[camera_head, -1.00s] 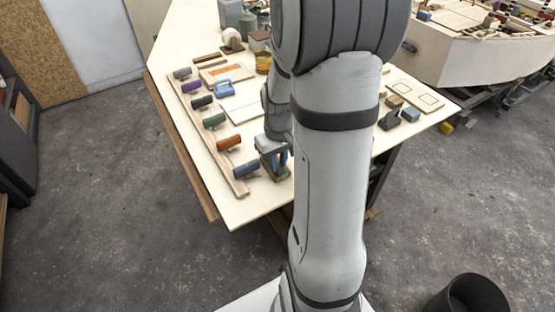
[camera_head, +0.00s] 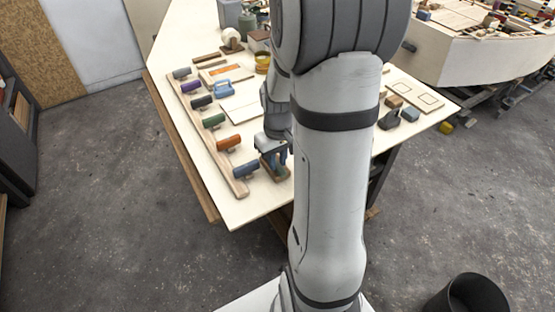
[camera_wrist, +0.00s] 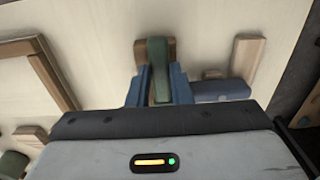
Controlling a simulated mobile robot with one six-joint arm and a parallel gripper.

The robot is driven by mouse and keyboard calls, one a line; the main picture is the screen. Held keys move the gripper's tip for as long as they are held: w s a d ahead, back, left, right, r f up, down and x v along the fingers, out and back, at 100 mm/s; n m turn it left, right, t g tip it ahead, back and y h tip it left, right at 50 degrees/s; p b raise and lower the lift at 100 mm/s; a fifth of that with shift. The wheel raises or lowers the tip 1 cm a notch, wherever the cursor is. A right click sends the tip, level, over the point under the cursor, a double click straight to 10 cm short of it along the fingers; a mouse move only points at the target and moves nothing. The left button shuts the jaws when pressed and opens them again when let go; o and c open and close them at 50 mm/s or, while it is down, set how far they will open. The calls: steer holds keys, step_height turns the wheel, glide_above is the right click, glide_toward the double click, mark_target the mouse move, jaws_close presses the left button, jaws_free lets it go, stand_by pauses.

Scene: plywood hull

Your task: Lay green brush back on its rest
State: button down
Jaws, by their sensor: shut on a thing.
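My gripper (camera_wrist: 159,88) has its two blue fingers closed on a green brush (camera_wrist: 158,70), seen between them in the wrist view. A brown wooden block (camera_wrist: 169,48) shows at the brush's far end, partly hidden behind it. I cannot tell whether it is the rest or part of the brush, or whether the two touch. In the head view my gripper (camera_head: 274,161) is low over the near part of the table, right of the blue roller, with brown wood (camera_head: 280,175) below its fingers. The green brush cannot be made out there.
A wooden rail (camera_head: 236,186) carries several coloured rollers, including a blue one (camera_head: 246,170) close to my gripper and a green one (camera_head: 213,120). The blue roller also shows in the wrist view (camera_wrist: 222,90). A brown frame (camera_wrist: 52,72) lies left there. Pale tabletop is bare between.

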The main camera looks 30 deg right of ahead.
steer(key=c, duration=1.2)
jaws_free()
steer(key=shift+c, duration=0.2)
steer(key=shift+r, duration=0.15)
step_height(320, 180, up, 8)
steer(key=shift+f, duration=0.2)
steer(key=s+a+r+t, duration=0.2)
steer(key=s+a+r, duration=0.4)
steer(key=s+a, duration=0.5)
steer(key=shift+s+a+t, duration=0.35)
steer(key=shift+a+t, duration=0.05)
steer(key=shift+a, duration=0.2)
